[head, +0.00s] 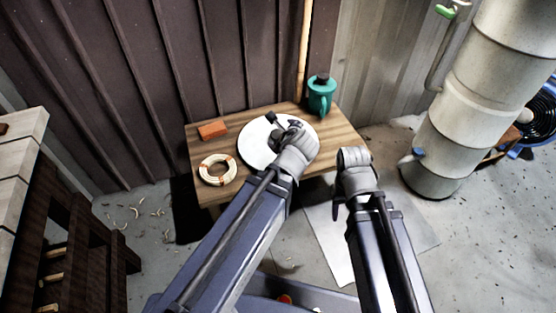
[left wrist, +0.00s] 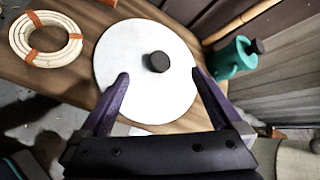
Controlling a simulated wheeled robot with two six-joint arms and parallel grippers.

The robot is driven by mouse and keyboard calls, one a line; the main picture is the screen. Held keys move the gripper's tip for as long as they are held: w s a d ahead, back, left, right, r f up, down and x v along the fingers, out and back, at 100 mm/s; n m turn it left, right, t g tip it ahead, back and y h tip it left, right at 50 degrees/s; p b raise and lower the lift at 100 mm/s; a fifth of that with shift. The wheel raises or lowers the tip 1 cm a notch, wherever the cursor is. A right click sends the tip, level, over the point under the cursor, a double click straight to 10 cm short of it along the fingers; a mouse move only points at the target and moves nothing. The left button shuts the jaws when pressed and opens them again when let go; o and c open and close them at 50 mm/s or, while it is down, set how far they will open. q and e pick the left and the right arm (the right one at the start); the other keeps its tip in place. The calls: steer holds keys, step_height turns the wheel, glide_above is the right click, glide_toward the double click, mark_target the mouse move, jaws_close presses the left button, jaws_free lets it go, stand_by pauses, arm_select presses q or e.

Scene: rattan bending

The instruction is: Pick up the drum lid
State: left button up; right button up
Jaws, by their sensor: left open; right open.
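The drum lid (head: 258,146) is a round white disc with a black knob (left wrist: 159,62), lying flat on the wooden table. My left gripper (head: 283,125) is over the lid in the head view. In the left wrist view its two purple fingers (left wrist: 160,75) are spread wide with nothing between them, one over each side of the lid, and the knob shows beyond them. I cannot tell how high they are above the lid. The end of my right arm (head: 355,162) is to the right, off the table's front right corner; its fingers are hidden.
A ring of coiled rattan (head: 217,170) and an orange brick (head: 212,129) lie left of the lid. A green can (head: 320,97) stands at the table's (head: 344,144) back right. A rattan pole (head: 304,50) leans on the wall. A pale metal drum column (head: 463,125) stands right.

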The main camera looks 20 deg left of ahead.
arm_select(q)
steer(key=w+f+m+t+b, duration=0.1)
steer(key=f+m+b, duration=0.1)
steer(key=f+b, duration=0.1)
steer(key=w+f+m+t+b, duration=0.1)
steer(key=f+m+b, duration=0.2)
steer(key=f+b, duration=0.1)
steer(key=w+a+f+m+t+b, duration=0.1)
steer(key=f+m+b, duration=0.2)
steer(key=b, duration=0.3)
steer(key=shift+w+f, duration=0.3)
steer(key=shift+w, duration=0.1)
steer(key=shift+w+f+m+t+b, duration=0.15)
steer(key=shift+m+t+b, duration=0.2)
steer(key=shift+m, duration=0.15)
